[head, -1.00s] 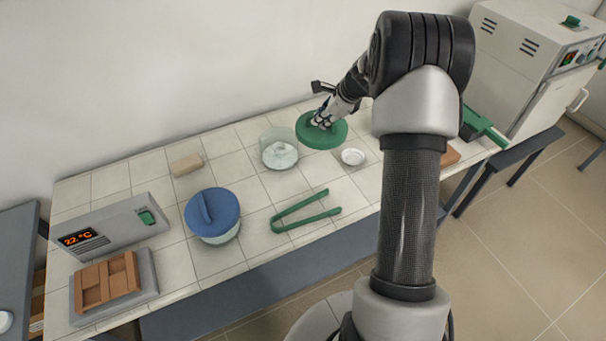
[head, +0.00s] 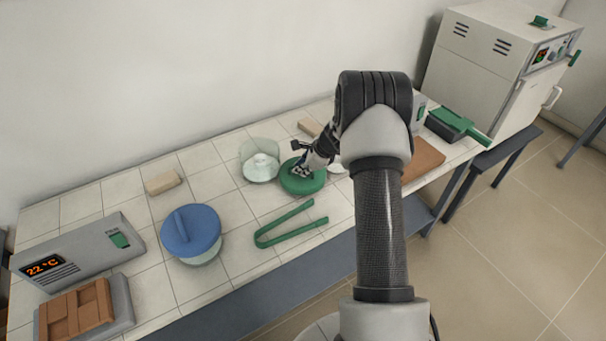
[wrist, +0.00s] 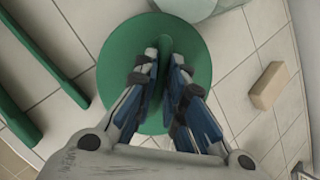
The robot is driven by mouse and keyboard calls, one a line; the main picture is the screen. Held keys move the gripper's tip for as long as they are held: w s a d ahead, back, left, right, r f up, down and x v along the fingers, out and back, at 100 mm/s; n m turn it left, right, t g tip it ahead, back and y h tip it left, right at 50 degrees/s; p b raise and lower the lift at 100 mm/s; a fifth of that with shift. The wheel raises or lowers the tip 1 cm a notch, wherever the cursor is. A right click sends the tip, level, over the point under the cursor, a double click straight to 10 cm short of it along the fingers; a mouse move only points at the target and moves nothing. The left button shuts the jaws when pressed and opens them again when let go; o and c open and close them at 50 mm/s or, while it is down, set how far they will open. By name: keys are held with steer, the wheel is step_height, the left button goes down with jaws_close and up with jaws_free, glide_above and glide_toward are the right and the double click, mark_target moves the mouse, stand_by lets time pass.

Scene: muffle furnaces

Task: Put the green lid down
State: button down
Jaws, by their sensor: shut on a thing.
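The green lid (head: 303,187) is a round disc just right of the open glass vessel (head: 260,169), which has something white inside. My gripper (head: 300,171) is above the lid and shut on its raised grip. In the wrist view the two fingers (wrist: 165,62) close on the grip, and the green disc (wrist: 120,75) spreads out around them. The lid is low over the tiled bench; I cannot tell whether its underside touches the tiles.
Green tongs (head: 290,224) lie in front of the lid. A blue-lidded vessel (head: 190,230) stands left. A white dish (head: 336,167) is partly hidden behind my gripper. Tan blocks (head: 163,182) (head: 308,127) lie near the wall. A brown board (head: 424,160) and furnace (head: 490,70) are right.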

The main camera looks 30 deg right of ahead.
steer(key=shift+f, duration=1.1)
steer(key=shift+f+b, duration=0.25)
steer(key=shift+b, duration=0.1)
steer(key=c, duration=1.7)
jaws_free()
steer(key=shift+o, duration=0.2)
steer(key=shift+r, duration=0.15)
